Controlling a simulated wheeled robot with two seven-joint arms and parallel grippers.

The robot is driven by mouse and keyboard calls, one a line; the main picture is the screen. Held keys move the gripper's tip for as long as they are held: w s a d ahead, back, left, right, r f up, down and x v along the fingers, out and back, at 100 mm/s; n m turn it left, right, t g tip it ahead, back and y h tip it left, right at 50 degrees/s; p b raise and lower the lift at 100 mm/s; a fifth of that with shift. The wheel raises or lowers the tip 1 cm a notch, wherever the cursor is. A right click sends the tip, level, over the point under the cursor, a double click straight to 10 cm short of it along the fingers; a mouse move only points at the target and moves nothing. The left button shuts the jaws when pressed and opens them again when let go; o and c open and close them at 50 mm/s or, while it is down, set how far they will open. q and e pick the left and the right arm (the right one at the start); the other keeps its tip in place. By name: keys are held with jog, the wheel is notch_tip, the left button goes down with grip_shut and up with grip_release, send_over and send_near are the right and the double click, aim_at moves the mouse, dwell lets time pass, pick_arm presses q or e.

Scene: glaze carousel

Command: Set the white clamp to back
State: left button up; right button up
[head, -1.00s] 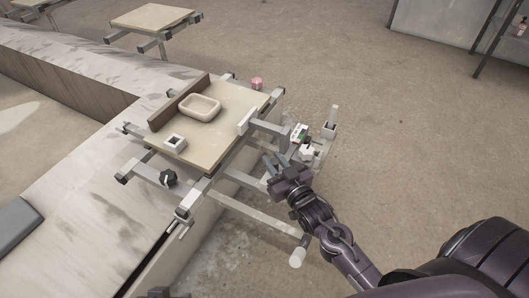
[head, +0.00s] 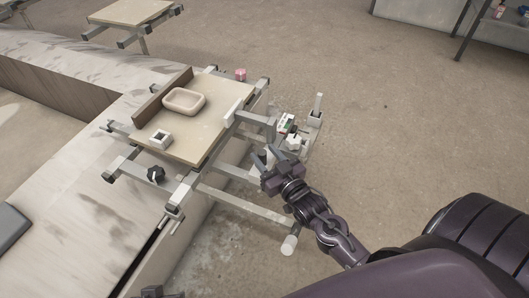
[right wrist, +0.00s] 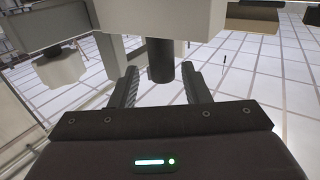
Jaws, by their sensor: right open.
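My right gripper (head: 265,154) is open, at the right side of the carousel station, just left of a small white knob-like part (head: 294,142). This part sits below a small panel with green and red marks (head: 286,123); I cannot tell for sure whether it is the white clamp. In the right wrist view, the open fingers (right wrist: 161,85) point toward a pale block (right wrist: 160,15) with a short dark cylinder (right wrist: 160,60) under it. The cylinder shows between the fingers, with gaps on both sides. A second pale knob (right wrist: 60,68) hangs at the left. My left gripper is not clearly visible.
Frame bars and an upright post (head: 318,106) surround my right gripper.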

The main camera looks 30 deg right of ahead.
pick_arm(q)
jog(key=shift+s+a+g+y+p, duration=0.25)
jog(key=shift+a+g+y+p, duration=0.2)
jog(key=shift+a, duration=0.35)
pick_arm(e)
jog(key=s, duration=0.6)
jog(key=shift+s+d, duration=0.3)
